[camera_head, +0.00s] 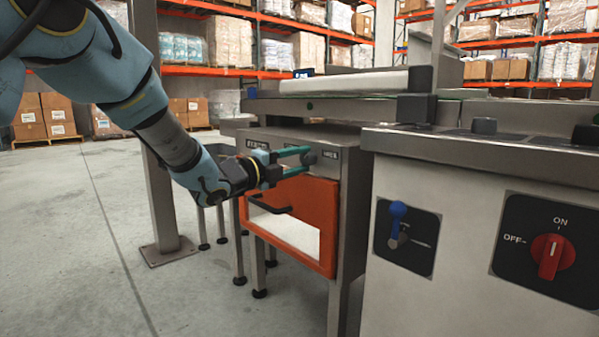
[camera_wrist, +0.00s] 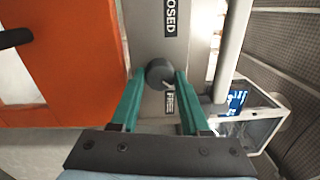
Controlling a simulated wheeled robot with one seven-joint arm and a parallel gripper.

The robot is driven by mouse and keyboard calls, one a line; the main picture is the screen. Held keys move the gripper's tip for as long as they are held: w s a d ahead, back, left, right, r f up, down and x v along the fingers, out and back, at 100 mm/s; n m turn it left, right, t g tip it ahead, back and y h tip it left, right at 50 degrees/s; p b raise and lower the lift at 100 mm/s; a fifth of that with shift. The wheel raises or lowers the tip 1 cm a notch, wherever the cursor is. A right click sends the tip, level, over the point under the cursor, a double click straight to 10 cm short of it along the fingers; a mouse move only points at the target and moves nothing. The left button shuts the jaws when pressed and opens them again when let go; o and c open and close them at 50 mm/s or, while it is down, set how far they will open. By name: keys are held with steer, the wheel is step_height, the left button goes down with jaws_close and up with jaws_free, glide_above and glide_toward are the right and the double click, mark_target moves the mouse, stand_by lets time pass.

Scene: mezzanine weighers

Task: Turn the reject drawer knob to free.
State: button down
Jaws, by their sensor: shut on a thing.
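In the head view my gripper (camera_head: 305,160) reaches from the left to the panel above the orange reject drawer (camera_head: 326,200). The fingers partly hide the knob there.
The drawer's dark handle (camera_head: 270,205) juts out below my gripper. At right, a steel cabinet (camera_head: 455,290) carries a blue-handled switch (camera_head: 398,210) and a red ON/OFF knob (camera_head: 550,257). A steel post (camera_head: 158,150) stands behind my arm. Floor at left is clear.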

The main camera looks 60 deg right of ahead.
steer(key=shift+m+b, duration=0.4)
steer(key=shift+m, duration=0.2)
steer(key=shift+c, duration=1.9)
jaws_free()
steer(key=p+v, duration=0.3)
steer(key=v, duration=0.7)
steer(key=shift+w+a, duration=0.2)
steer(key=shift+a, duration=0.15)
